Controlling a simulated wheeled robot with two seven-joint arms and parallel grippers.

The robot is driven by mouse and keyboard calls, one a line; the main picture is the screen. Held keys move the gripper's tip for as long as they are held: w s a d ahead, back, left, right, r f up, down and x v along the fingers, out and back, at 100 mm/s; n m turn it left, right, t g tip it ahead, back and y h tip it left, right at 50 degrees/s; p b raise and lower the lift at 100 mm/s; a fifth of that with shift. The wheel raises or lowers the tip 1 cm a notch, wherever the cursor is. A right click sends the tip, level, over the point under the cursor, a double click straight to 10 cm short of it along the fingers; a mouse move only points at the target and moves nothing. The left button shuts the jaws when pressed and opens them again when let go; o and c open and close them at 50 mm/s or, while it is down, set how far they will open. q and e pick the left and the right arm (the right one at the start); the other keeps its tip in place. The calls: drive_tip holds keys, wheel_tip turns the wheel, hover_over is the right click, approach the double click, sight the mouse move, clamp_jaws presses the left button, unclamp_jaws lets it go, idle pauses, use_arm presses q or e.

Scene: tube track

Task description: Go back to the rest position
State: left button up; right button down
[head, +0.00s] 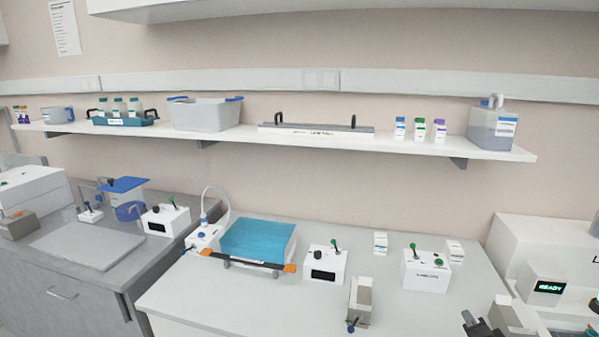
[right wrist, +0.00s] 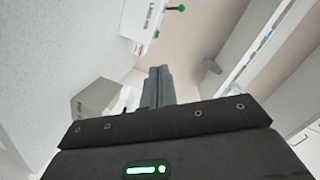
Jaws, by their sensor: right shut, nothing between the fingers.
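My right gripper (head: 470,318) shows at the bottom right of the head view, over the front of the white bench. Its dark fingers are together and hold nothing. In the right wrist view the closed fingers (right wrist: 158,84) point away from the camera, with empty space around their tips. My left gripper is in neither view.
A white box with a green lever (head: 427,272) stands just behind my right gripper. A grey and white device (head: 360,302) stands to its left, and a machine with a READY screen (head: 545,288) to its right. A blue-topped tub (head: 258,240) is further left. A shelf (head: 300,139) runs above.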

drive_tip(key=s+a+f+n+g+y, duration=0.1)
drive_tip(key=s+a+f+n+g, duration=0.4)
drive_tip(key=s, duration=0.6)
drive_tip(key=s+a+f+n+g+y, duration=0.1)
drive_tip(key=s+a+f+n+g, duration=0.2)
drive_tip(key=s+a+f+n, duration=0.5)
drive_tip(key=s+a+f+n+g+y, duration=0.15)
drive_tip(key=s+a+g, duration=0.25)
drive_tip(key=s, duration=0.9)
wheel_tip(320, 180, down, 26)
drive_tip(key=s+r+g, duration=0.1)
drive_tip(key=s+g, duration=0.1)
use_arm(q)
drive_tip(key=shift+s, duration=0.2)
use_arm(e)
drive_tip(key=s+d+f+n, duration=0.1)
drive_tip(key=s+d+f, duration=0.1)
drive_tip(key=s+f, duration=1.4)
drive_tip(key=shift+s+d+f+g+h, duration=0.3)
drive_tip(key=shift+d+g+h, duration=0.1)
drive_tip(key=shift+h, duration=0.05)
drive_tip(key=c, duration=2.1)
unclamp_jaws()
drive_tip(key=shift+c, duration=0.2)
